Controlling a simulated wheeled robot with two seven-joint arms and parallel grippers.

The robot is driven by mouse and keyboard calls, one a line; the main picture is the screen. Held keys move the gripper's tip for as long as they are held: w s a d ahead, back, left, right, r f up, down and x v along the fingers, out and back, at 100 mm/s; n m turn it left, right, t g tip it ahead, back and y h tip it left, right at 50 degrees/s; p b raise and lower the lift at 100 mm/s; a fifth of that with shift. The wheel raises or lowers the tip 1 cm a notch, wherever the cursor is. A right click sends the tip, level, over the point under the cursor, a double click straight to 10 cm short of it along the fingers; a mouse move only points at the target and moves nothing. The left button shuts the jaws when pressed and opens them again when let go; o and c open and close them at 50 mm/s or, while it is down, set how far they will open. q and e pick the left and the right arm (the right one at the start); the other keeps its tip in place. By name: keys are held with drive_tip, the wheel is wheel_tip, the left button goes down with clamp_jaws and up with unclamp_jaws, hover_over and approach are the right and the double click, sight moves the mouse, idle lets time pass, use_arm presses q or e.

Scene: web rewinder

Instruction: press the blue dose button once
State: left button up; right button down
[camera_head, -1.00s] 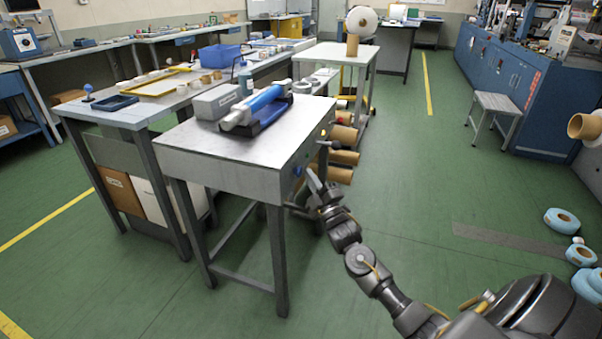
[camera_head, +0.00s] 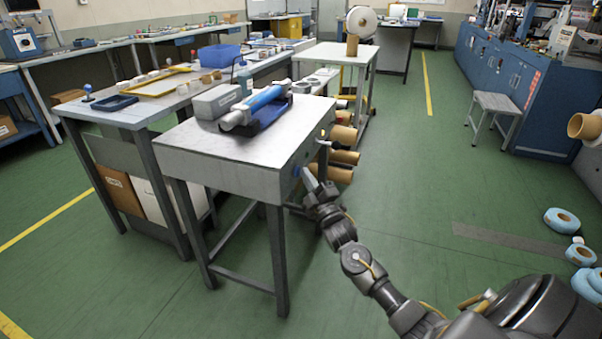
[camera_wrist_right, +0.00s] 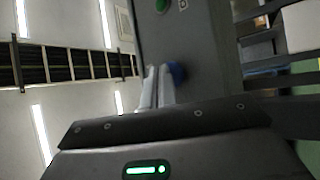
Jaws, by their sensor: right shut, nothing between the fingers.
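The blue dose button (camera_head: 297,171) sits on the right side face of the grey table-like station (camera_head: 225,172). In the right wrist view the blue button (camera_wrist_right: 177,73) shows on the grey panel, just right of the fingertips. My right gripper (camera_head: 308,174) is shut and empty, its fingertips close to the button in the head view. The fingers (camera_wrist_right: 158,80) also show in the right wrist view. I cannot tell whether they touch the button. My left gripper is not in view.
A green button (camera_wrist_right: 162,5) is on the same panel. A blue and white roller device (camera_head: 258,108) and a grey box (camera_head: 216,100) stand on the station. Cardboard tubes (camera_head: 344,157) lie beyond its right side.

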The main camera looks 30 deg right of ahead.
idle(0.4)
drive_tip(key=shift+s+d+p, duration=0.5)
drive_tip(key=shift+s, duration=0.3)
drive_tip(key=s+d+p, duration=0.1)
drive_tip(key=s, duration=0.1)
drive_tip(key=s+d, duration=0.2)
drive_tip(key=shift+p, duration=0.4)
drive_tip(key=shift+a, duration=0.1)
idle(0.5)
